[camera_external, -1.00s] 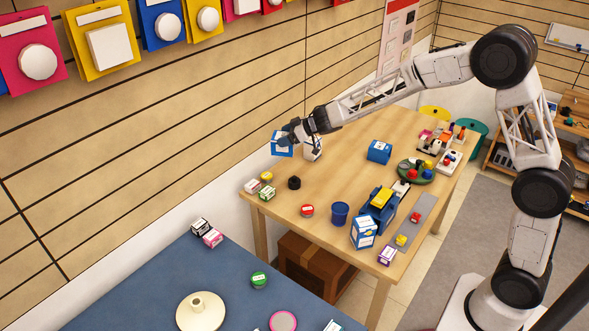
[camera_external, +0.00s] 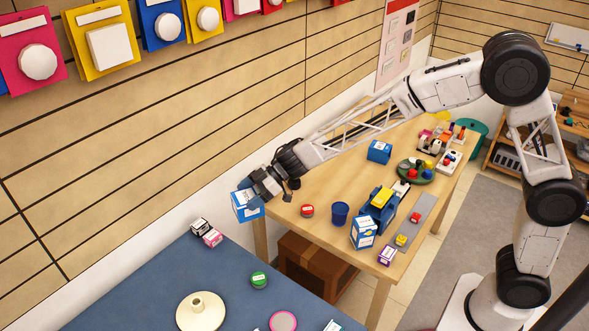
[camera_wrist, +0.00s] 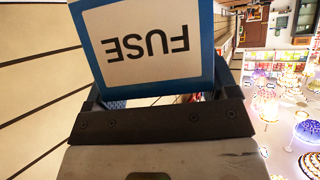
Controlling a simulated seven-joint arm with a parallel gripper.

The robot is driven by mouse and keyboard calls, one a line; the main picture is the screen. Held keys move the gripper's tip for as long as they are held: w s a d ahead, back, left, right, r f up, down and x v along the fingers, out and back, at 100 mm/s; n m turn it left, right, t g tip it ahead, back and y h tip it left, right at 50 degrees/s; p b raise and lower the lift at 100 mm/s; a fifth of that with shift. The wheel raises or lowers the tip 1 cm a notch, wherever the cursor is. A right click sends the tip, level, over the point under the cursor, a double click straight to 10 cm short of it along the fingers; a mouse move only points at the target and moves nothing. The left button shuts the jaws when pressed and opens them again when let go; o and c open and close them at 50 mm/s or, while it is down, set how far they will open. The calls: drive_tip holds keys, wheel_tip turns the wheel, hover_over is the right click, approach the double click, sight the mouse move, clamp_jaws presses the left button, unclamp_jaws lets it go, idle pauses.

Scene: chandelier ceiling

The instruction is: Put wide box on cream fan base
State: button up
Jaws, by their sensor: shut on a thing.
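The wide box (camera_external: 247,206) is blue and white. My gripper (camera_external: 259,195) is shut on it and holds it in the air near the left end of the wooden table. In the wrist view the box (camera_wrist: 147,47) shows a white face with a blue border and the upside-down word "FUSE", between the fingers of my gripper (camera_wrist: 150,100).
Two small boxes, one black and white (camera_external: 201,227) and one pink (camera_external: 213,238), sit on the blue table (camera_external: 150,285). A green tin (camera_external: 259,280) and a pink disc (camera_external: 283,322) lie right of the base. The wooden table (camera_external: 320,180) holds several items.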

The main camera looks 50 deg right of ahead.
drive_tip(key=s+a+n+g+y, duration=0.1)
drive_tip(key=s+a+n+g, duration=0.4)
drive_tip(key=s+a, duration=1.3)
drive_tip(key=shift+g, duration=0.3)
drive_tip(key=f, duration=0.3)
drive_tip(key=w+a+f, duration=0.1)
drive_tip(key=f, duration=0.1)
drive_tip(key=shift+f, duration=0.3)
hover_over(198, 300)
drive_tip(key=shift+f, duration=0.8)
drive_tip(key=shift+f, duration=1.7)
